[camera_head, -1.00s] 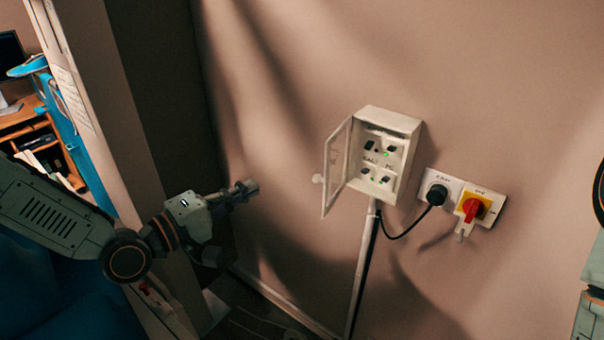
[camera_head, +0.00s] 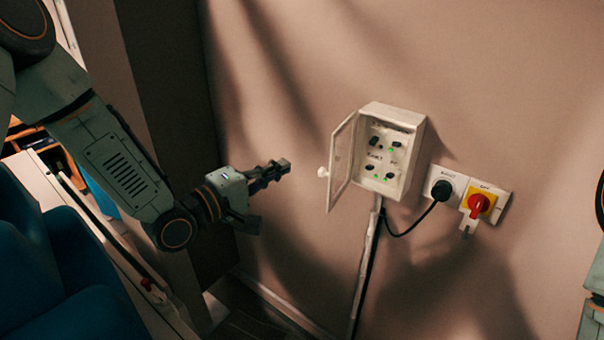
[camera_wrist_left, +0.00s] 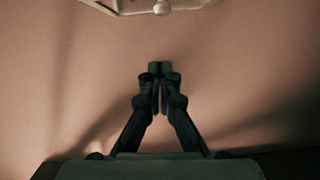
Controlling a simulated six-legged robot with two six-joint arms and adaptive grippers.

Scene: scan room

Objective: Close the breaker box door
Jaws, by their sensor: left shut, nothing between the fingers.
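The white breaker box (camera_head: 409,114) is fixed to the wall right of centre in the head view. Its clear-paned door (camera_head: 342,154) stands open, swung out to the left, with a round white knob (camera_head: 323,172) on its free edge. Switches and green lights show inside. My left gripper (camera_head: 286,166) is shut and empty, a short way left of the knob and not touching it. In the left wrist view the shut fingers (camera_wrist_left: 160,72) point at the wall, and the knob (camera_wrist_left: 162,7) and door edge show at the top. My right gripper is not seen.
A socket with a black plug (camera_head: 441,190) and a yellow-and-red switch (camera_head: 478,203) are on the wall right of the box. A conduit (camera_head: 366,262) and cable run down below it. A blue chair (camera_head: 60,285) is at the lower left.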

